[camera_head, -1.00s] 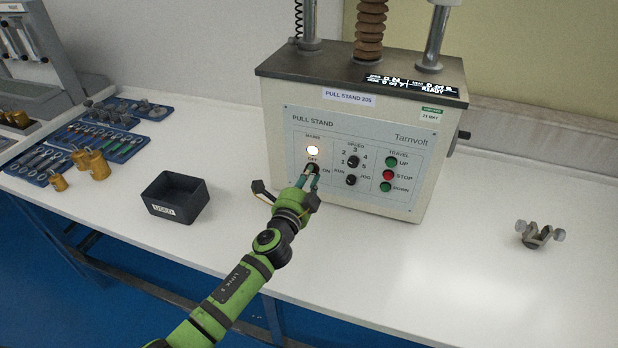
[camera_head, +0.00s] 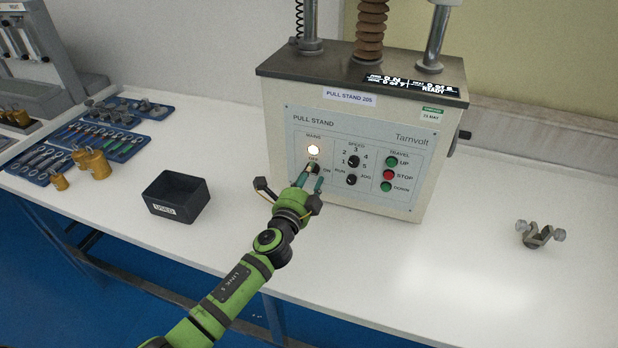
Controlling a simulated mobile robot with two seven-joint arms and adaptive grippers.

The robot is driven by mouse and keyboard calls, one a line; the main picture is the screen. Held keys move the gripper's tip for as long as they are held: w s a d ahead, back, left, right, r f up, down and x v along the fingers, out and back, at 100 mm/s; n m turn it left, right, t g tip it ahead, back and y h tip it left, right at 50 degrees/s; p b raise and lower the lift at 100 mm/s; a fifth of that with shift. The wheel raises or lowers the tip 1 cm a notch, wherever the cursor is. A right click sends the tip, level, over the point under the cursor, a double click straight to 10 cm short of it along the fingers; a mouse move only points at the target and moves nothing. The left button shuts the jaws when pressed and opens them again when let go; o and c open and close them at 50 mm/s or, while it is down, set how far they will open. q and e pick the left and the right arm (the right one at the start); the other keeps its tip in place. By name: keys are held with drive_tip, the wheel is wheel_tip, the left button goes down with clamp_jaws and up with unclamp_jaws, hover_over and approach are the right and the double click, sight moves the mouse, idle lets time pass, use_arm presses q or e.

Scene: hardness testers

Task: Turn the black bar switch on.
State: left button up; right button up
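The black bar switch (camera_head: 312,169) is the MAINS switch at the left of the pull stand's (camera_head: 357,135) front panel, between the OFF and ON marks. My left gripper's fingers partly cover it, so its exact angle is hard to read. The round mains lamp (camera_head: 313,149) above it glows bright. My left gripper (camera_head: 311,180) reaches up to the panel from below. Its two fingertips stand apart, one on each side of the switch, with a visible gap between them. Contact with the switch cannot be made out. My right gripper is not in view.
Right of the switch are the speed knob (camera_head: 353,161), a RUN/JOG knob (camera_head: 351,179) and the travel buttons (camera_head: 389,175). A black bin (camera_head: 176,198) stands left of my arm. Weights (camera_head: 97,163) and tool trays lie farther left. A metal clamp (camera_head: 540,234) lies right. The white bench front is clear.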

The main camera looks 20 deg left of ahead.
use_arm(q)
drive_tip(key=shift+s, duration=0.15)
drive_tip(key=s, duration=1.1)
drive_tip(key=shift+s+a, duration=0.25)
drive_tip(key=shift+s, duration=0.1)
